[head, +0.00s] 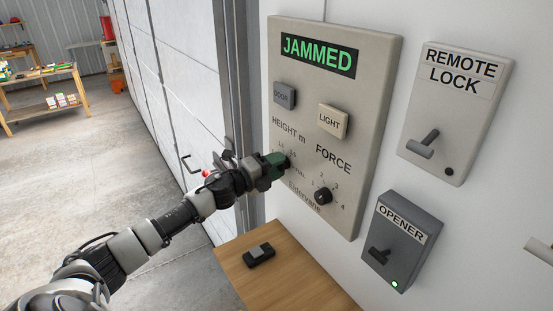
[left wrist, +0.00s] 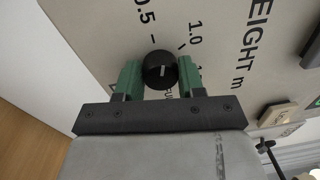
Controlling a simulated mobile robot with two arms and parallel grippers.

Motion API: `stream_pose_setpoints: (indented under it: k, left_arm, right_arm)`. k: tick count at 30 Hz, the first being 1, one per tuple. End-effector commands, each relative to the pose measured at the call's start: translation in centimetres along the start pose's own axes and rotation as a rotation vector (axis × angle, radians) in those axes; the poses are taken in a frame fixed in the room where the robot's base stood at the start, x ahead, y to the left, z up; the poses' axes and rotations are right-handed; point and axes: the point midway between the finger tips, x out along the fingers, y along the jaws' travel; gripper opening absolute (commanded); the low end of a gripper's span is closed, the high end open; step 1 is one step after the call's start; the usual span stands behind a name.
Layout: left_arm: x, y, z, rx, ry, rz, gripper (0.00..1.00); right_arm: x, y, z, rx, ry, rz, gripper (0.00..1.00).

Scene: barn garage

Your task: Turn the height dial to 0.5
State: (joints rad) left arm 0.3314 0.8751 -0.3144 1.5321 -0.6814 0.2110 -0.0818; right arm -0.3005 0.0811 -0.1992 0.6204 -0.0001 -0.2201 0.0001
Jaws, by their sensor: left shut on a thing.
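The height dial (left wrist: 160,70) is a small black round knob with a white pointer line, seen in the left wrist view on the beige control panel (head: 378,60). The marks 0.5 and 1.0 are printed above it there. The pointer line runs roughly up and down in that view; its exact reading is hard to tell. My left gripper (head: 277,163) is shut on the dial, its green fingers (left wrist: 128,80) on either side of the knob. In the head view the fingers hide the dial. My right gripper is not in view.
The panel's display (head: 318,54) reads JAMMED. A DOOR button (head: 285,95), LIGHT button (head: 333,121) and black FORCE dial (head: 323,196) are close by. The REMOTE LOCK box (head: 458,112) and OPENER box (head: 401,240) are to the right. A wooden table (head: 290,270) stands below.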

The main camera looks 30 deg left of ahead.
Motion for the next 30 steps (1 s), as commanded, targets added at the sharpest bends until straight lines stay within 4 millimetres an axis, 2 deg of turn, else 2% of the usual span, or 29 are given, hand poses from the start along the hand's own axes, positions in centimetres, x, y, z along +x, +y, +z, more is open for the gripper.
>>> stream_pose_setpoints:
  k: [3, 12, 30]
  left_arm:
    - [0.0, -0.3, 0.1, -0.094, -0.007, 0.002, 0.15]
    - [0.0, -0.1, 0.0, -0.262, -0.015, 0.005, 0.15]
    - [0.0, 0.1, 0.0, -0.335, -0.019, 0.006, 0.15]
  right_arm:
    - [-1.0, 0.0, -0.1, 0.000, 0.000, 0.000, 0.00]
    - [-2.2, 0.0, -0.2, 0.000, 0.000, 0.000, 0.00]
    - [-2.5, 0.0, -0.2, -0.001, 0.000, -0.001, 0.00]
